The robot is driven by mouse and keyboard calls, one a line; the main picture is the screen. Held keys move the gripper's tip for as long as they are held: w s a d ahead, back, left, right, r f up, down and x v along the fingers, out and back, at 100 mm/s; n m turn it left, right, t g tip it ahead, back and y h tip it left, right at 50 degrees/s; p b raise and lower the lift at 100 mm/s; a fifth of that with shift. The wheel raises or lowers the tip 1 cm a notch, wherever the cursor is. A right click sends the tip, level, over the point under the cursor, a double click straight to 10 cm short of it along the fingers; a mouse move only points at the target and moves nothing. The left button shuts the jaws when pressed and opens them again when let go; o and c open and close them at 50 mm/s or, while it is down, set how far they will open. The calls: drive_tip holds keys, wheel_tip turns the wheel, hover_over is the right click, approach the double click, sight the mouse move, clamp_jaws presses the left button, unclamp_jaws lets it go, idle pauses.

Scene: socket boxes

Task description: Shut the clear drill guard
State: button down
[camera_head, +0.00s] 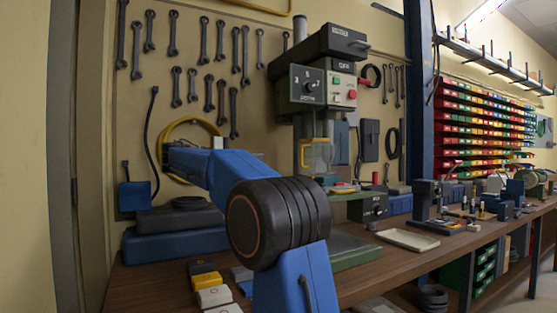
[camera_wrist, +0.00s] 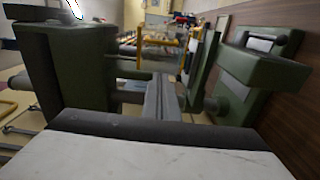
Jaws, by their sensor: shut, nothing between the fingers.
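The drill press (camera_head: 318,80) is green and black and stands at the back of the bench in the head view. Its clear guard (camera_head: 317,156) has a yellow frame and hangs beside the chuck, under the head. In the wrist view, which is rolled sideways, green drill press parts (camera_wrist: 82,65) stand to the left and right. A yellow frame (camera_wrist: 161,42), probably the guard, shows small beyond. The head view does not show my fingertips clearly. How far the guard stands open is hard to tell.
The wooden bench (camera_head: 385,262) carries a pale tray (camera_head: 408,240), a blue case (camera_head: 175,243) and several small boxes (camera_head: 213,297). Spanners hang on the wall behind. A blue post (camera_head: 419,110) stands right of the drill press.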

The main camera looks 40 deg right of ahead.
approach(309, 159)
drive_tip(key=w, duration=0.4)
drive_tip(key=shift+s+d+r, duration=0.15)
drive_tip(key=shift+s+d, duration=0.55)
drive_tip(key=shift+s, duration=0.1)
drive_tip(key=shift+s+d+r, duration=0.1)
drive_tip(key=shift+s+d, duration=0.65)
drive_tip(key=shift+s, duration=0.1)
